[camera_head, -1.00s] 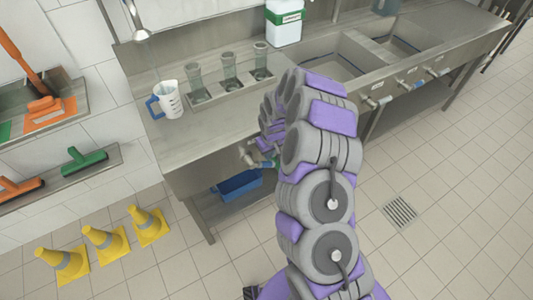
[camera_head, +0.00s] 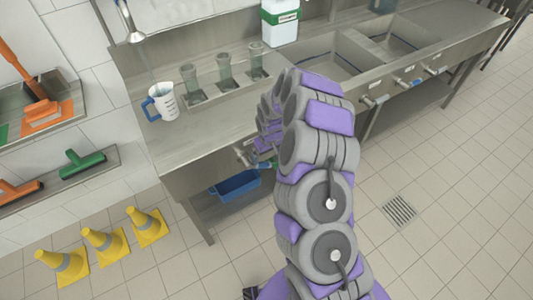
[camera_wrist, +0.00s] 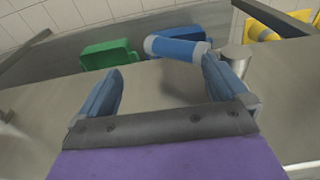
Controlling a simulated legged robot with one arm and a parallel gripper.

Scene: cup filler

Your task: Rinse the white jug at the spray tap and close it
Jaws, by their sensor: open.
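The white jug (camera_head: 166,105) with a blue handle stands upright on the steel counter in the head view. The spray tap (camera_head: 135,36) hangs above and to the left of it, apart from it. My gripper (camera_wrist: 162,69) is open in the wrist view. A valve with a blue handle (camera_wrist: 178,48) lies just past the fingertips, its right end close to the right finger; I cannot tell whether they touch. In the head view the silver valve body (camera_head: 243,156) shows at the counter's front edge, and my arm hides most of the gripper.
Several glass beakers (camera_head: 225,72) stand in a row behind the jug. Two sinks (camera_head: 330,62) and more front valves (camera_head: 373,101) are to the right. A blue crate (camera_head: 236,186) sits on the lower shelf. Yellow cones (camera_head: 104,245) stand on the floor at left.

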